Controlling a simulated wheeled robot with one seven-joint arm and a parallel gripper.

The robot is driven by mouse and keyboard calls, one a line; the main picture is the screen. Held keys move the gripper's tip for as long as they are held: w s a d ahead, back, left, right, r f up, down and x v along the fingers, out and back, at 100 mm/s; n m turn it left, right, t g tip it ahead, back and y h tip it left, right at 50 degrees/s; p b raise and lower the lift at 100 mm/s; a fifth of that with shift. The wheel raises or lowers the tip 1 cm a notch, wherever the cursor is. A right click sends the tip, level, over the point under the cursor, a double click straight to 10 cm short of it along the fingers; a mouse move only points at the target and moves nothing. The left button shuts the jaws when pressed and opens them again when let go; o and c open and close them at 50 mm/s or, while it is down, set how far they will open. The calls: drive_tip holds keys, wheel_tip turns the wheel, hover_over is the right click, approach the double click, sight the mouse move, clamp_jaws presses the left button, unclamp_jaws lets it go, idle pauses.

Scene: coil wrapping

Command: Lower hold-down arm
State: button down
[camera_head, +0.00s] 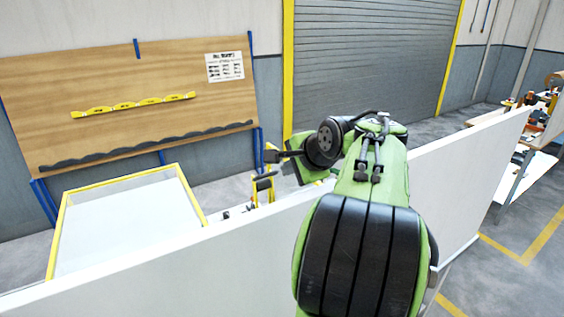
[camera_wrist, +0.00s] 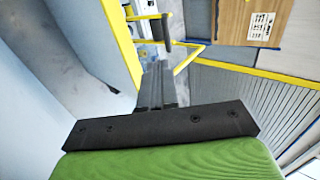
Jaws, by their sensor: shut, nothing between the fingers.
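My gripper (camera_head: 270,156) reaches left over the white wall in the head view, with its dark fingers together and empty. In the wrist view the gripper (camera_wrist: 156,68) points up the picture, fingers shut. Just below the gripper in the head view is a small yellow piece with a dark bar, which looks like the hold-down arm (camera_head: 264,185). In the wrist view a dark handle-like piece (camera_wrist: 165,30) stands just beyond the fingertips, beside yellow framing. I cannot tell whether the fingers touch it. Much of the machine is hidden behind the white wall.
A long white wall (camera_head: 150,262) runs beneath my arm. A yellow-edged white enclosure (camera_head: 130,215) is at left. A wooden board (camera_head: 120,75) and a roller shutter (camera_head: 370,60) stand behind. A cluttered workbench (camera_head: 520,160) is at right.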

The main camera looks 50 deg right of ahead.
drive_tip(key=x, duration=0.9)
drive_tip(key=shift+w, duration=0.15)
drive_tip(key=shift+w+f, duration=0.1)
